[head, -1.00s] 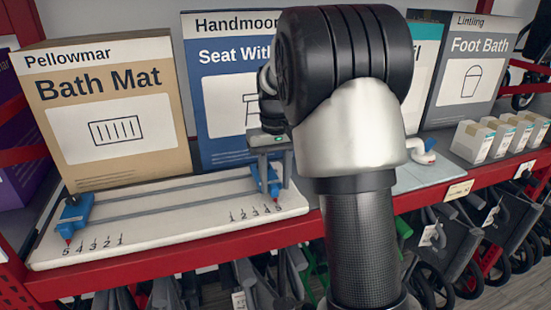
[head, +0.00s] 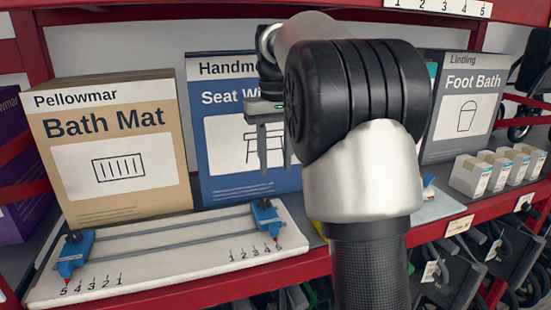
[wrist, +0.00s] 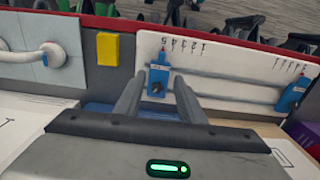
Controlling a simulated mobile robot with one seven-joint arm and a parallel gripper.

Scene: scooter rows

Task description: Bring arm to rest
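My gripper (head: 275,168) hangs in front of the blue Seat With box (head: 243,185), above the shelf. Its two fingers are apart with nothing between them; the wrist view also shows the open gripper (wrist: 158,90). Below it is a white board (head: 165,268) with two rails and printed numbers. A blue slider (head: 265,217) sits at the rails' right end near the 5. Another blue slider (head: 74,254) sits at the left end near the other 5. In the wrist view, the right-end slider (wrist: 158,76) shows beyond the fingertips, apart from them.
The Bath Mat box (head: 110,150) stands behind the board's left part. The Foot Bath box (head: 463,110) and several small cartons (head: 470,175) are at right. A yellow block (wrist: 108,48) lies beside the board. An upper shelf edge (head: 300,12) crosses above. My arm hides the shelf's middle.

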